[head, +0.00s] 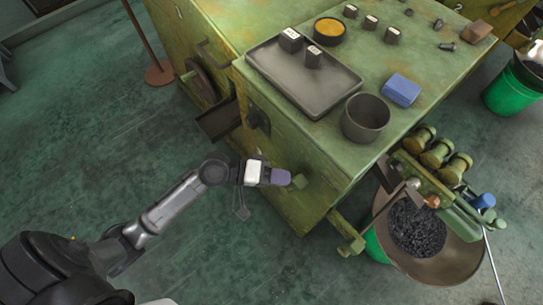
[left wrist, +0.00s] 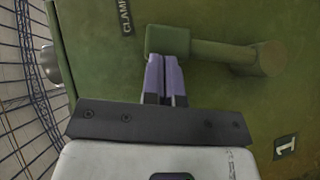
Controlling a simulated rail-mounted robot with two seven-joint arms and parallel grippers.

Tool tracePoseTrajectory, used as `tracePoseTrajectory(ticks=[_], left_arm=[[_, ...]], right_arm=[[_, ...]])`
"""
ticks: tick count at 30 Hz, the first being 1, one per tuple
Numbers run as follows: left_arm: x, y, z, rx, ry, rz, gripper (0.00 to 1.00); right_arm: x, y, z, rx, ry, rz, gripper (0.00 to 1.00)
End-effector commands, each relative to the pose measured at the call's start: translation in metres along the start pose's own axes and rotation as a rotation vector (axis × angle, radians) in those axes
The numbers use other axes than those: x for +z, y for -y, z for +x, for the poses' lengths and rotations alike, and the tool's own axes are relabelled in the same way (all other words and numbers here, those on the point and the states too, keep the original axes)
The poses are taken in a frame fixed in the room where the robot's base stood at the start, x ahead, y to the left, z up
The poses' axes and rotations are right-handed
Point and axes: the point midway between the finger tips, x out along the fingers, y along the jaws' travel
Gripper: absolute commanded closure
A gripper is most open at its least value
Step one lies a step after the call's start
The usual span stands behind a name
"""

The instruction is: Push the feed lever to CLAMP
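The feed lever (left wrist: 215,50) is a green bar in the left wrist view, with a round pivot at the right and a blocky end knob at the left. A dark CLAMP label (left wrist: 125,15) is on the green panel, up and left of the knob. My left gripper (left wrist: 165,60) has its two purple fingers side by side, shut, with the tips at the knob's lower edge; I cannot tell if they touch. In the head view my left gripper (head: 282,177) is beside the green lever knob (head: 299,181) at the machine's side. My right gripper is not in view.
The green machine (head: 300,140) carries a dark tray (head: 335,95), a grey cup (head: 365,118) and a blue block (head: 401,90). Another green knob (head: 351,246) sticks out lower right. A bowl of dark pieces (head: 440,260) stands at right. The floor at left is mostly open.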

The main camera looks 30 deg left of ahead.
Motion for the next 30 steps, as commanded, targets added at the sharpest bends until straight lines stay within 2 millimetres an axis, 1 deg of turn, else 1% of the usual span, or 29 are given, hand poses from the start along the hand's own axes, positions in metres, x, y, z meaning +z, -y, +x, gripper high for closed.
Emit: tracePoseTrajectory(ticks=[1, 6, 9, 17, 30], left_arm=[[0.002, -0.009, 0.002, -0.025, 0.002, 0.022, 1.00], [0.012, -0.009, 0.012, -0.096, 0.000, 0.094, 1.00], [0.017, -0.008, 0.017, -0.094, -0.001, 0.089, 1.00], [0.024, -0.006, 0.025, -0.091, -0.002, 0.088, 1.00], [0.026, -0.005, 0.027, -0.089, 0.000, 0.087, 1.00]], right_arm=[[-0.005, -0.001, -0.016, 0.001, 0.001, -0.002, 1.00], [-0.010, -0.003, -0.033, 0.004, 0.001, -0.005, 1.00], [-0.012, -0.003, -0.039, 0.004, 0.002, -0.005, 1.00], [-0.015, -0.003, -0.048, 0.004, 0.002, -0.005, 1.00], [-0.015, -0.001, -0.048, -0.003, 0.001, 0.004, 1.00]])
